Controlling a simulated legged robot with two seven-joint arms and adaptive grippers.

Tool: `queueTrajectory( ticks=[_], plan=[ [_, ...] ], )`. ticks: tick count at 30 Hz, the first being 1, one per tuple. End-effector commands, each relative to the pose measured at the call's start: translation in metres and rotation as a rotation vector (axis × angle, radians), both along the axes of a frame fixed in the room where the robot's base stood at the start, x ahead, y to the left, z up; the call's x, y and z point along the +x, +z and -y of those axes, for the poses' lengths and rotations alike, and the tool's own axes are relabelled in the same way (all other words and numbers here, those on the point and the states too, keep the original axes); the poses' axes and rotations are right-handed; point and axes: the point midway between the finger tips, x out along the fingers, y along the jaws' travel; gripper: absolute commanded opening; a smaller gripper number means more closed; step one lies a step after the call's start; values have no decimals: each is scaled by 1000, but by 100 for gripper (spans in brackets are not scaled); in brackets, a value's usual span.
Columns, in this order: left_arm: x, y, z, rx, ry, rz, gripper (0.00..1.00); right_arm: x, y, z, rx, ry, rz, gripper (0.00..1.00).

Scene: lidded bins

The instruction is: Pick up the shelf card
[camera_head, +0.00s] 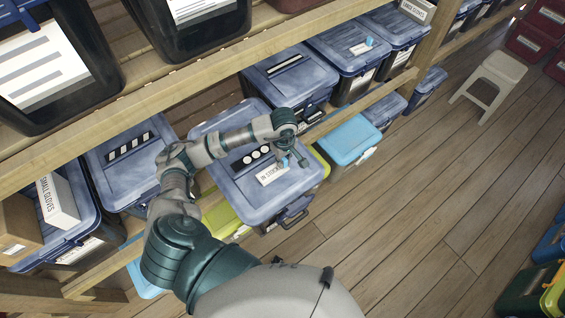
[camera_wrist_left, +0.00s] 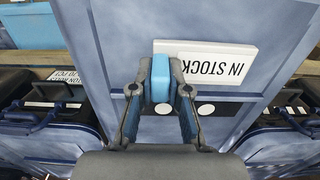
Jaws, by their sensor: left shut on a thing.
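The shelf card (camera_head: 271,173) is a white plate marked "IN STOCK" with a blue grip block. It is on or just above the blue lid of a bin (camera_head: 252,199) that juts out from the shelf; I cannot tell if it touches the lid. In the left wrist view the card (camera_wrist_left: 222,64) appears upside down, with its blue block (camera_wrist_left: 160,78) between my fingers. My left gripper (camera_head: 284,162) reaches down over the lid and is shut on the block. It also shows in the left wrist view (camera_wrist_left: 160,84). My right gripper is out of view.
Blue-lidded bins (camera_head: 290,75) stand behind on the wooden shelf, and another bin (camera_head: 128,160) is to the left. A light-blue lidded bin (camera_head: 350,139) is just right. A shelf beam (camera_head: 190,85) runs above. The plank floor (camera_head: 430,190) at right is clear up to a stool (camera_head: 497,68).

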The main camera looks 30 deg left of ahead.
Motion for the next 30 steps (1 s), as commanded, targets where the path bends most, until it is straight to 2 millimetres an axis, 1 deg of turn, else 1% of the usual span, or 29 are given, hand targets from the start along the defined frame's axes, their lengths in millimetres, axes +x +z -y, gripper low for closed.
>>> queueTrajectory(
  ticks=[4, 5, 11, 18, 21, 25, 30],
  plan=[
    [1, 20, 0, 0, -1, 5, 0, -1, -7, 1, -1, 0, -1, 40],
    [-3, 21, 2, 1, -3, 3, 0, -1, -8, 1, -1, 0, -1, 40],
    [-46, 24, 23, 0, -8, 1, 0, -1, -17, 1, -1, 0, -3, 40],
    [-103, 30, 52, -1, -8, 2, 0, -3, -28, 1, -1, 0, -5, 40],
    [-121, 32, 60, 0, -6, 1, 0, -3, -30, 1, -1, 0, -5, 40],
    [-135, 34, 68, -1, -3, 1, 0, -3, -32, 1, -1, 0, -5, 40],
    [-143, 36, 71, 0, -1, 0, 0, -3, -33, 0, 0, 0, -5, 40]
  ],
)
